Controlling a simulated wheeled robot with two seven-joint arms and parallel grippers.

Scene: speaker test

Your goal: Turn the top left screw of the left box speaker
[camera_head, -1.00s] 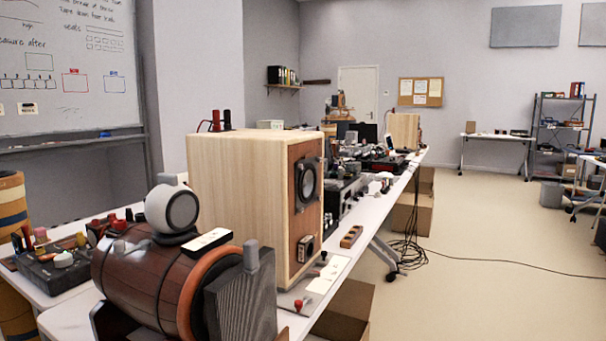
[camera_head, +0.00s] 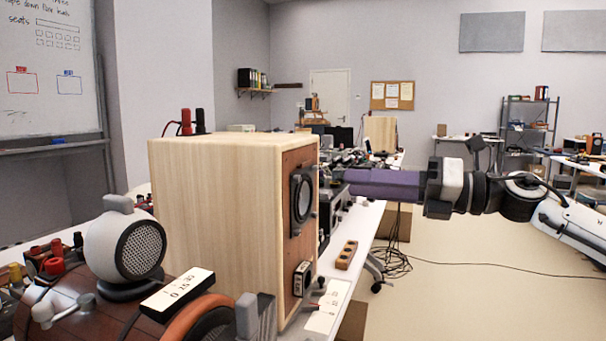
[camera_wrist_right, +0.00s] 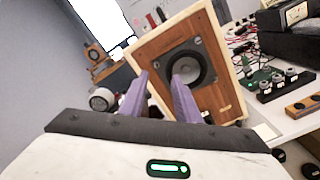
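The left box speaker (camera_head: 212,190) is a pale wooden box with a brown front panel and a round dark driver (camera_head: 303,200). Its front also shows in the right wrist view (camera_wrist_right: 212,98), tilted, with the driver in the middle. My right gripper (camera_head: 346,181) comes in from the right with purple fingers pointing at the speaker front. In the right wrist view its fingers (camera_wrist_right: 161,80) are apart with nothing visible between them. Whether they touch the speaker cannot be told. My left gripper is out of view.
A round white speaker (camera_head: 125,245) and a wooden barrel-shaped body (camera_head: 60,310) stand before the box at the left. Red and black plugs (camera_head: 192,122) rise from the box's top. A small wooden block with sockets (camera_head: 346,255) lies on the table's right side. Open floor (camera_head: 470,285) lies right.

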